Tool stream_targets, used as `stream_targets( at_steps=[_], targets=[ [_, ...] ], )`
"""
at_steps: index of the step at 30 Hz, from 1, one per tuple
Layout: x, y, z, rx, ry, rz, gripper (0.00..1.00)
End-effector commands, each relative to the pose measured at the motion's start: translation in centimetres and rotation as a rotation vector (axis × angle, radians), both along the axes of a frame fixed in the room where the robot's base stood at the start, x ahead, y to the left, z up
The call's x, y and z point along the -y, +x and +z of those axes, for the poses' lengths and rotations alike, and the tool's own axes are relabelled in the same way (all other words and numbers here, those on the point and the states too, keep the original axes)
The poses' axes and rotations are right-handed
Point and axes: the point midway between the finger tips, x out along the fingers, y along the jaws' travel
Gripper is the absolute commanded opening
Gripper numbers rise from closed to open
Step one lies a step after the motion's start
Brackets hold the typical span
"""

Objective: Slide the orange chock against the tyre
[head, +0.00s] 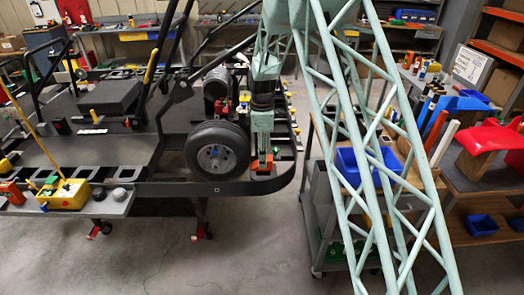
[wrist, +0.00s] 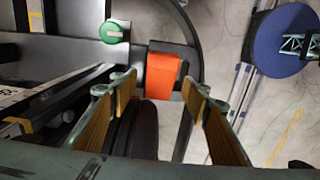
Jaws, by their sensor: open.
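The orange chock (head: 262,172) sits on the dark deck of the kart stand, just right of the black tyre (head: 205,164) with its grey hub. In the wrist view the chock (wrist: 162,74) shows as an orange block between my fingertips, and the tyre (wrist: 142,128) is a dark curved shape below it. A gap between chock and tyre shows in the head view. My gripper (head: 263,157) points down over the chock, partly covering it. In the wrist view my gripper (wrist: 160,82) is open, a finger to each side of the chock; contact cannot be told.
A curved black rail (head: 285,180) bounds the deck beside the chock. A green-topped round item (wrist: 112,32) lies near the chock in the wrist view. A cart with a blue bin (head: 350,165) stands to the right. A yellow box (head: 65,194) sits at the left front.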

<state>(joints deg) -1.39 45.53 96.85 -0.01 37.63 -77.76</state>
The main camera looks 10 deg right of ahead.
Motion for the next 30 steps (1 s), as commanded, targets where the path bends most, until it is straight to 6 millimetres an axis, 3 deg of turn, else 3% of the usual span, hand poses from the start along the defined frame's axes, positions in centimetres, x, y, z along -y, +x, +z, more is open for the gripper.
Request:
stream_targets(
  at_steps=[9,23,30],
  targets=[
    [0.0,0.0,-2.8,0.0,0.0,0.0,0.43],
    [0.0,0.0,-3.3,0.0,0.0,0.0,0.43],
    [0.0,0.0,-3.3,0.0,0.0,0.0,0.22]
  ],
)
